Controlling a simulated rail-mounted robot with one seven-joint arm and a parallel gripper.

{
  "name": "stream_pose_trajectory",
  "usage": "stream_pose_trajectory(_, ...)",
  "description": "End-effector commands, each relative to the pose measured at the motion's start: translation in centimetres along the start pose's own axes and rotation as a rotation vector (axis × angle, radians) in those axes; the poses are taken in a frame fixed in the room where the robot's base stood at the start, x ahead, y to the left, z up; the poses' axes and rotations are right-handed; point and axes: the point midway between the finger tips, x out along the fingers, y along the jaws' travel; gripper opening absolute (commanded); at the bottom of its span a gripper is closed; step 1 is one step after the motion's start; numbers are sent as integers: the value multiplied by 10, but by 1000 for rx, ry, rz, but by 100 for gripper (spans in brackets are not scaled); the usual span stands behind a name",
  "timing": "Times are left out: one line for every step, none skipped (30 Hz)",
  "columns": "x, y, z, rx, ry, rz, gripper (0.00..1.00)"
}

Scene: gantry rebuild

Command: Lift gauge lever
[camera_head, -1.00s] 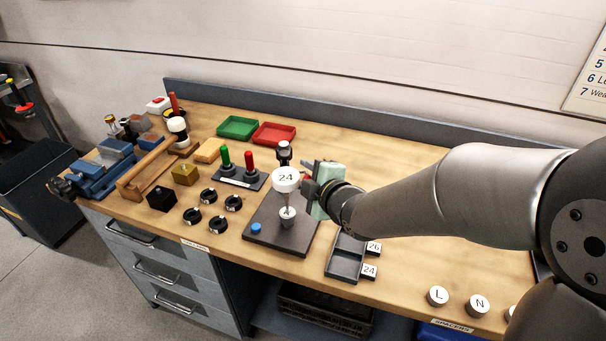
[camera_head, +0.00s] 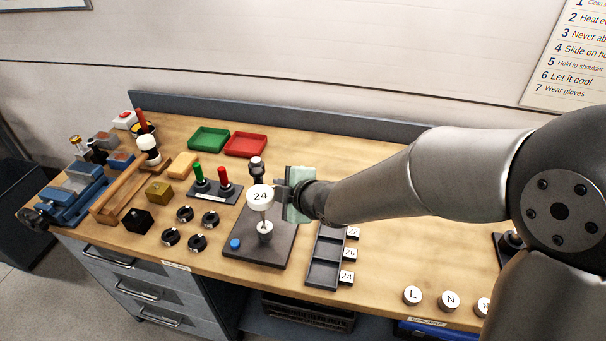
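The gauge has a round white dial marked 24 (camera_head: 260,196) on a stem above a dark base plate (camera_head: 268,248). A white round piece (camera_head: 265,230) sits under the stem. A dark post with a black and white top (camera_head: 257,168) stands behind the dial. A blue button (camera_head: 235,244) is on the plate's front left. My gripper (camera_head: 281,196) comes in from the right, its fingers close beside the dial and post. Its pale green body hides part of this area. I cannot make out the lever, contact with it, or the finger opening.
A dark tray (camera_head: 325,265) with tags 22, 26 and 24 lies right of the plate. Red (camera_head: 220,178) and green handles stand left, near several black rings. Green (camera_head: 208,138) and red trays (camera_head: 245,144) lie behind. The bench between the dark tray and spacers (camera_head: 412,295) is clear.

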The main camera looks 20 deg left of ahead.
Motion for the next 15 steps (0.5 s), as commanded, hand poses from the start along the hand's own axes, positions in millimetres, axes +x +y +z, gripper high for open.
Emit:
stream_pose_trajectory(-1,4,-8,-2,8,-7,0)
stream_pose_trajectory(0,4,-9,-1,9,-11,0)
stream_pose_trajectory(1,3,-10,-1,10,-14,0)
stream_pose_trajectory(1,2,-10,0,10,-15,0)
stream_pose_trajectory(2,2,-10,0,11,-15,0)
stream_pose_trajectory(2,2,-9,-1,11,-15,0)
stream_pose_trajectory(2,2,-9,-1,11,-14,0)
stream_pose_trajectory(2,2,-9,-1,11,-14,0)
stream_pose_trajectory(2,2,-9,-1,11,-13,0)
stream_pose_trajectory(2,2,-9,-2,11,-13,0)
stream_pose_trajectory(2,2,-10,-2,12,-13,0)
stream_pose_trajectory(2,2,-10,-2,12,-13,27)
stream_pose_trajectory(2,2,-10,-2,12,-13,36)
stream_pose_trajectory(2,2,-10,-2,12,-14,40)
stream_pose_trajectory(2,1,-10,-2,11,-15,40)
